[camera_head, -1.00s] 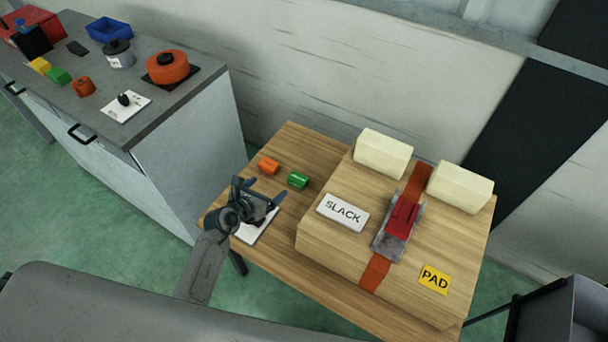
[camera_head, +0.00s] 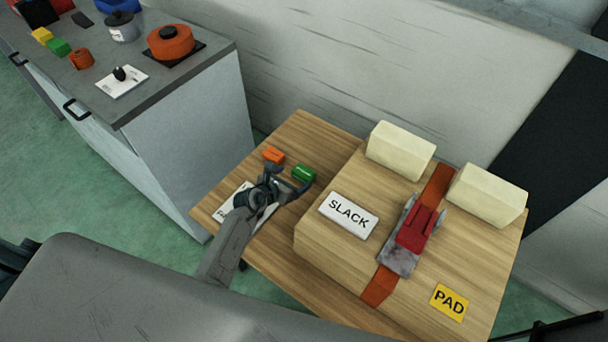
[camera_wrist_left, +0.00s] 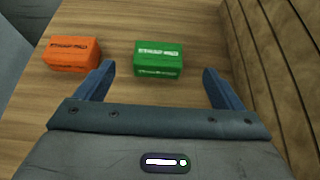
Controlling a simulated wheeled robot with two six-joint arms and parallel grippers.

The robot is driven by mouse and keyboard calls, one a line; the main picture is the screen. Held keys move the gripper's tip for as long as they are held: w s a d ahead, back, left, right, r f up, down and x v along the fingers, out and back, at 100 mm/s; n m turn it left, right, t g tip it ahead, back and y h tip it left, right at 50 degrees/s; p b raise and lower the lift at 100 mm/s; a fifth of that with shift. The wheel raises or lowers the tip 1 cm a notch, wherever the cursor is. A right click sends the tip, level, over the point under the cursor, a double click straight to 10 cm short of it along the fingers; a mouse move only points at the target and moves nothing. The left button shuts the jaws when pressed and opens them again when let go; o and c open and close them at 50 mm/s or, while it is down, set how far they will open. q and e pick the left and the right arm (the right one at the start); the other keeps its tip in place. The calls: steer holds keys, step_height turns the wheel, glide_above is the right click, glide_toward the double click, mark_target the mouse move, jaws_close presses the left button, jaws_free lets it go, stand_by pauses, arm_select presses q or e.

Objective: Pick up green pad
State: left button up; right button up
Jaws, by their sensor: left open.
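The green pad (camera_head: 304,174) is a small block with white lettering, lying on the wooden table beside the raised wooden box. My left gripper (camera_head: 291,182) is open and empty, right at the near side of the pad. In the left wrist view, the green pad (camera_wrist_left: 158,59) lies just beyond and between the two blue fingertips of the gripper (camera_wrist_left: 157,75). I cannot tell the exact gap. The right gripper is not in view.
An orange pad (camera_head: 273,155) lies left of the green one; it also shows in the wrist view (camera_wrist_left: 71,53). The wooden box (camera_head: 340,262) rises close on the right, with a SLACK card (camera_head: 349,216) and a red ratchet (camera_head: 414,232). A grey cabinet (camera_head: 190,130) stands left.

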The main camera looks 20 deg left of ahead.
mark_target(303, 172)
arm_select(q)
steer(key=shift+x, duration=3.3)
steer(key=shift+a, duration=0.15)
steer(key=c, duration=1.1)
